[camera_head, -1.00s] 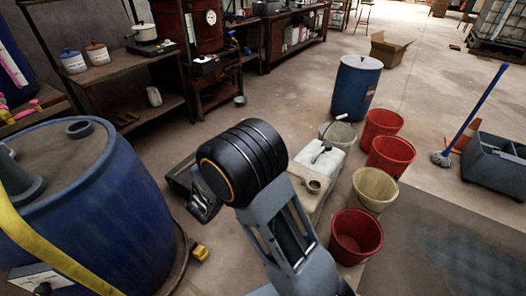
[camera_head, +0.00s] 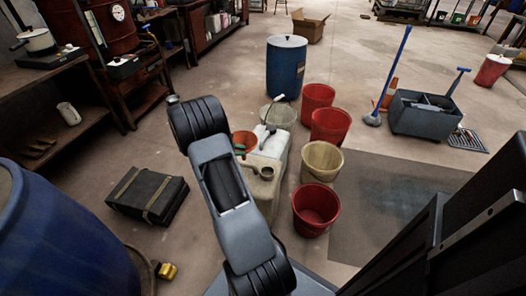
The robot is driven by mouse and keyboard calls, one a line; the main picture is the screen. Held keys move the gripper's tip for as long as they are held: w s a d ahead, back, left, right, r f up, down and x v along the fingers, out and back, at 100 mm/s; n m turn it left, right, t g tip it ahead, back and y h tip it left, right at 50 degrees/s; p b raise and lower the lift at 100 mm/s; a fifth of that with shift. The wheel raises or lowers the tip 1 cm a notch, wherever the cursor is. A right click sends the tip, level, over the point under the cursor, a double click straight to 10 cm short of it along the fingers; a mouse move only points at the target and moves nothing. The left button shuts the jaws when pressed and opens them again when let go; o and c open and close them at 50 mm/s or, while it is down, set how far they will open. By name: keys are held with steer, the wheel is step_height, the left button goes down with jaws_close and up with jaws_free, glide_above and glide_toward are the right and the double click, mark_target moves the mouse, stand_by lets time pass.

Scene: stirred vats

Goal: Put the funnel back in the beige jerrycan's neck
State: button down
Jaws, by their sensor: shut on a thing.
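The beige jerrycan (camera_head: 264,194) stands on the floor at the middle, just right of my arm, which hides part of its left side. Its round neck (camera_head: 266,172) faces up, with a dark inside. I cannot make out a funnel for certain in the current view. My arm rises from the bottom of the picture to a thick black joint left of the jerrycan.
A black case (camera_head: 147,194) lies left. A blue vat (camera_head: 50,240) fills the lower left.

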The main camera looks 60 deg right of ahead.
steer(key=s+d+f+m+g+y, duration=0.1)
steer(key=s+d+m+g+y, duration=0.25)
steer(key=s+d, duration=0.3)
step_height(320, 180, down, 10)
steer(key=a+b, duration=0.1)
steer(key=b, duration=0.5)
steer(key=shift+t+b, duration=0.4)
steer(key=shift+t, duration=0.05)
steer(key=shift+a+f+m, duration=0.1)
steer(key=shift+f+m, duration=0.15)
steer(key=shift+f, duration=0.1)
stand_by(1.1)
steer(key=c, duration=1.1)
jaws_free()
steer(key=p+v, duration=0.3)
steer(key=v, duration=1.1)
steer(key=shift+p, duration=0.4)
